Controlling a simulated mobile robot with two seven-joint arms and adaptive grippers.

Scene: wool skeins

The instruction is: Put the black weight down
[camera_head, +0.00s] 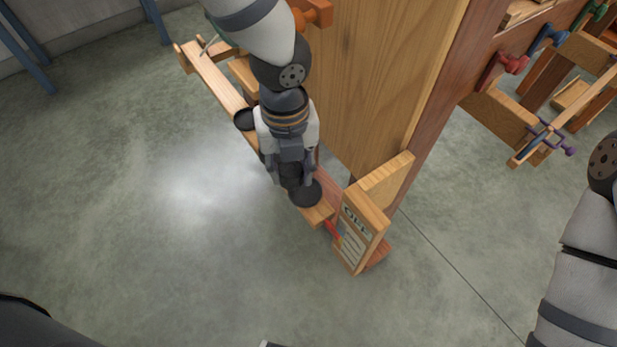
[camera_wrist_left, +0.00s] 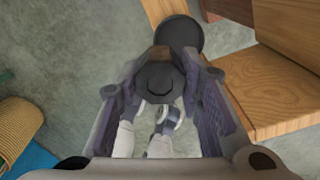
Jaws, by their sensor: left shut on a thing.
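The black weight (camera_wrist_left: 160,82) is a dark round piece with a knob, between the fingers of my left gripper (camera_wrist_left: 161,100) in the left wrist view. My left gripper (camera_head: 290,180) is shut on it. In the head view the gripper points down over the wooden beam and mostly hides the weight. A flat black disc (camera_head: 306,194) lies at the beam's near end, right beside the fingertips; it also shows in the left wrist view (camera_wrist_left: 180,34), partly behind the weight. I cannot tell whether weight and disc touch. My right gripper is out of view.
A second dark disc (camera_head: 244,120) sits farther up the long wooden beam (camera_head: 215,75). A wooden block with a lettered card (camera_head: 355,238) stands just past the beam's near end. A tall wooden panel (camera_head: 375,80) rises close right of my left arm. The floor at left is clear.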

